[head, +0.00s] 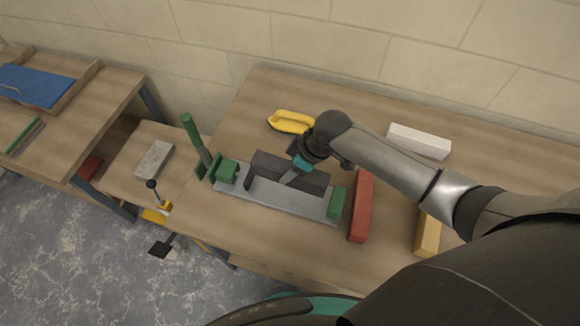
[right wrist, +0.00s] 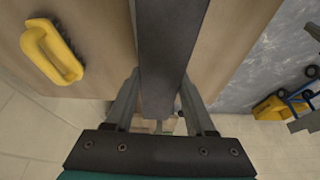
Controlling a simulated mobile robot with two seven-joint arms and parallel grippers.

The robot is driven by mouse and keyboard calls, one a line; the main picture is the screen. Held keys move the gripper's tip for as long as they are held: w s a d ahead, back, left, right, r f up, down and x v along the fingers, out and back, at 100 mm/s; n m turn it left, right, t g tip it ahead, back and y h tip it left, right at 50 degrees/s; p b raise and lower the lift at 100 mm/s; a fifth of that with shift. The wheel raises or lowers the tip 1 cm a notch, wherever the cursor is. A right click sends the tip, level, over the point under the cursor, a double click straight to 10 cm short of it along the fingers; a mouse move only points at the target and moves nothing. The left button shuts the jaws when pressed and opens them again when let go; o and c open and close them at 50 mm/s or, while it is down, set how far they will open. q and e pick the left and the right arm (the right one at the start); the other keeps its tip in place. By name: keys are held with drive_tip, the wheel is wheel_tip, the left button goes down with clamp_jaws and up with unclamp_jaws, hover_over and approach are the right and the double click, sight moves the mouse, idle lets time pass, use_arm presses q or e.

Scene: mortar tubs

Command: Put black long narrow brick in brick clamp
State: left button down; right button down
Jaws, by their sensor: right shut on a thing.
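The brick clamp is a long grey bar (head: 290,203) on the table, with a green jaw block at each end and a green handle (head: 191,128) at its left. The black long narrow brick (head: 268,162) is over the clamp's rear side, roughly parallel to the bar and between the green jaws in the head view. I cannot tell whether it touches the bar. My right gripper (head: 294,174) is shut on the brick near its middle. In the right wrist view the brick (right wrist: 168,45) runs between the fingers (right wrist: 160,105). My left gripper is out of view.
A red brick (head: 361,205) lies just right of the clamp, with a yellow brick (head: 428,234) and a white brick (head: 419,141) farther right. A yellow-handled tool (head: 290,122) lies behind. A lower shelf with a grey block (head: 155,159) is at left.

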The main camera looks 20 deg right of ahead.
wheel_tip(320, 180, down, 6)
drive_tip(key=b, duration=0.4)
drive_tip(key=shift+w+r+b, duration=0.1)
drive_tip(key=shift+r+b, duration=0.05)
drive_tip(key=shift+b, duration=0.15)
drive_tip(key=shift+f+b, duration=0.35)
drive_tip(key=shift+f, duration=0.35)
drive_tip(key=shift+a+f+b, duration=0.1)
drive_tip(key=shift+f+b, duration=0.25)
drive_tip(key=shift+f, duration=0.15)
drive_tip(key=c, duration=0.5)
unclamp_jaws()
drive_tip(key=o, duration=0.3)
drive_tip(key=shift+f, duration=0.1)
drive_tip(key=shift+o, duration=0.2)
drive_tip(key=shift+s+f, duration=0.1)
drive_tip(key=shift+s, duration=0.1)
drive_tip(key=p+v, duration=0.3)
drive_tip(key=v, duration=1.2)
drive_tip(key=shift+w+r, duration=0.1)
drive_tip(key=shift+r, duration=0.15)
